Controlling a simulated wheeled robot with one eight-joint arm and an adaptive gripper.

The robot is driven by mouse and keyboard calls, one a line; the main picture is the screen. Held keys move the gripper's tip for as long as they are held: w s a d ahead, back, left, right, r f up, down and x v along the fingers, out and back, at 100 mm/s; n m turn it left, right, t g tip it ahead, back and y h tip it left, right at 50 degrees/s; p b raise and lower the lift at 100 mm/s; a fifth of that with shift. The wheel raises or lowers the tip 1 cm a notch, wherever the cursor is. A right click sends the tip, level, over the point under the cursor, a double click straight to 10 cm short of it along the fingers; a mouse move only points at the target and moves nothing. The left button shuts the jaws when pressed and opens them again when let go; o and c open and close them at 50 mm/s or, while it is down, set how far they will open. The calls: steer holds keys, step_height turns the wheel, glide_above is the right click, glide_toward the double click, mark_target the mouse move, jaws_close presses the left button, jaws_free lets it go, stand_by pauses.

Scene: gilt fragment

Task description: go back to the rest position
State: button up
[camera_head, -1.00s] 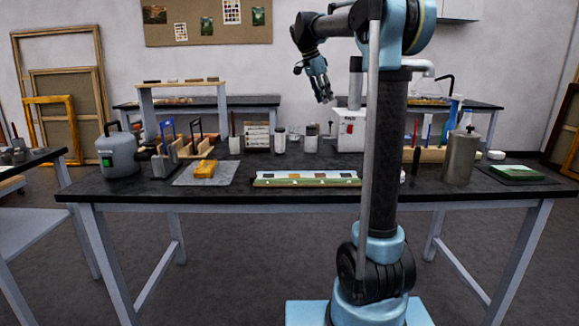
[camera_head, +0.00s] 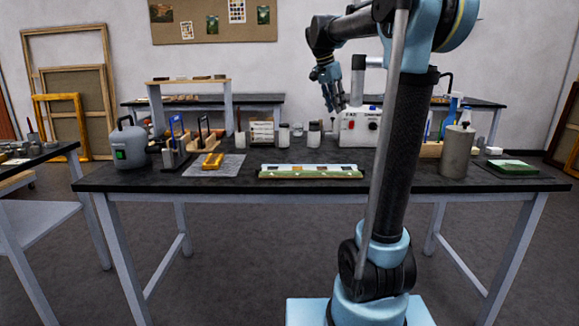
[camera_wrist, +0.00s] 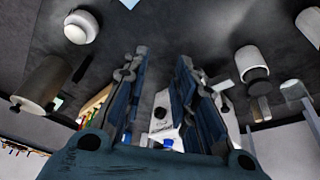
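My gripper (camera_head: 334,100) hangs fingers down above the back of the dark worktable, just left of the white box device with knobs (camera_head: 360,128). In the wrist view my gripper (camera_wrist: 163,60) has its two blue fingers apart, with nothing between them. The table and the white device show beyond the gap. My arm rises from its base in front of the table and bends left at the top. A pale strip with small coloured patches (camera_head: 311,171) lies flat near the table's front edge, apart from my gripper.
A grey tank (camera_head: 129,148), a yellow block (camera_head: 212,161) on a grey mat (camera_head: 229,168), and small jars (camera_head: 284,135) stand on the left and middle. A grey cylinder (camera_head: 456,152) and a green slab (camera_head: 513,167) are at right. The air around the gripper looks clear.

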steer(key=s+d+f+n, duration=0.1)
steer(key=s+f+n, duration=0.1)
steer(key=s+f, duration=0.2)
steer(key=s+d+f+n+y, duration=0.1)
steer(key=s+f+n, duration=0.1)
steer(key=s+f, duration=0.3)
steer(key=s+d+f+n, duration=0.1)
steer(key=s+f, duration=0.3)
steer(key=s, duration=0.6)
steer(key=shift+s+f+n+y, duration=0.35)
steer(key=shift+n+y, duration=0.05)
steer(key=shift+n, duration=0.1)
steer(key=s+f+n+y, duration=0.1)
steer(key=s+f+n, duration=0.4)
steer(key=s+f, duration=1.1)
step_height(320, 180, down, 4)
steer(key=shift+a+r+n+t+y, duration=0.25)
steer(key=shift+a+n+t+y, duration=0.05)
steer(key=shift+a, duration=0.15)
steer(key=shift+w+f, duration=0.2)
steer(key=shift+w, duration=0.3)
